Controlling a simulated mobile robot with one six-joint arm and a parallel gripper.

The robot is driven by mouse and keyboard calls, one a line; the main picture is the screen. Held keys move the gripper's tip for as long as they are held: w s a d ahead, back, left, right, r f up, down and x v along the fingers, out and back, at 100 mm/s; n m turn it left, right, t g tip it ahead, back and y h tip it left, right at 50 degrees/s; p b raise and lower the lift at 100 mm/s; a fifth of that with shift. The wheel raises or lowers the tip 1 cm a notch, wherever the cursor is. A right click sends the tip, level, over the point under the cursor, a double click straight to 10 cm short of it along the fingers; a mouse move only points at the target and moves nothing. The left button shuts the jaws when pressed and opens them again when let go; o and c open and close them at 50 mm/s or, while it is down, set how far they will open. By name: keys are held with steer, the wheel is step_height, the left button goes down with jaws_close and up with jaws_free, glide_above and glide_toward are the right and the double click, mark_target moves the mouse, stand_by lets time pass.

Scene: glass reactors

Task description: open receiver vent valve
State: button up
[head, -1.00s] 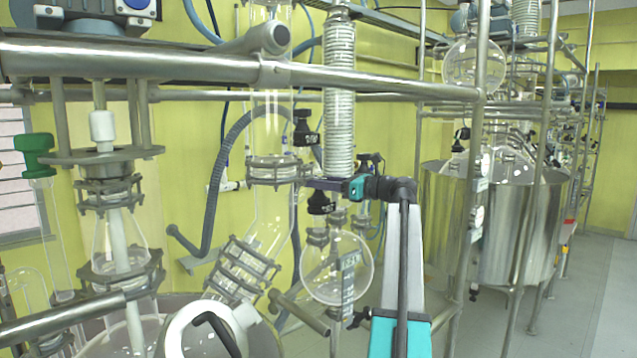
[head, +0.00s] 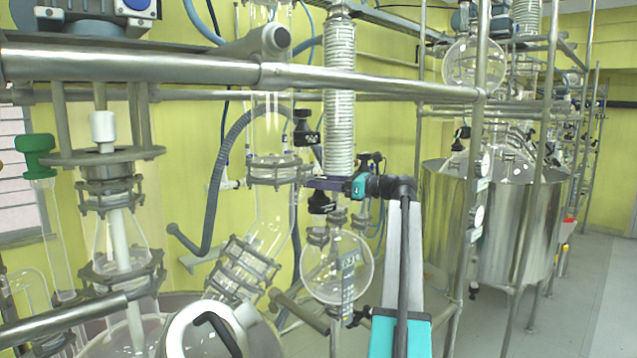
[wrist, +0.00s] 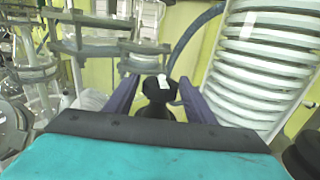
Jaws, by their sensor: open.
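The receiver is a round glass flask (head: 337,267) below the coiled condenser in the head view. A black valve knob (head: 320,203) with a pale mark stands above the flask, just under my gripper (head: 322,184). My gripper points left, with purple fingers and a teal body. In the wrist view the open fingers (wrist: 159,84) stand on either side of a black knob (wrist: 157,109) with a white mark on top. This looks like the knob above the flask. I cannot tell whether the fingers touch it.
The coiled condenser (head: 339,100) rises close behind my gripper, and its white coils (wrist: 262,60) fill the right of the wrist view. Another black knob (head: 304,130) sits higher on the left. A steel rail (head: 370,81) crosses above. Open floor (head: 600,300) lies at the right.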

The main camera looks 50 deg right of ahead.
steer(key=shift+s+m+t+h+p, duration=0.1)
steer(key=shift+m+t+h+p, duration=0.25)
steer(key=shift+h, duration=0.25)
steer(key=shift+a+m+t+h+p, duration=0.1)
steer(key=shift+m+t+h+p, duration=0.15)
steer(key=shift+m+h+p, duration=0.75)
steer(key=shift+f+m+h+b, duration=0.1)
steer(key=shift+m+h+b, duration=0.1)
steer(key=shift+m+h, duration=0.6)
steer(key=shift+m+h+b, duration=0.2)
steer(key=shift+m+h, duration=0.05)
steer(key=shift+h, duration=1.05)
steer(key=shift+m+h, duration=0.4)
steer(key=shift+h, duration=0.2)
steer(key=shift+d, duration=0.2)
steer(key=c, duration=0.9)
steer(key=shift+o, duration=0.2)
steer(key=shift+d+y, duration=0.1)
steer(key=shift+y, duration=0.2)
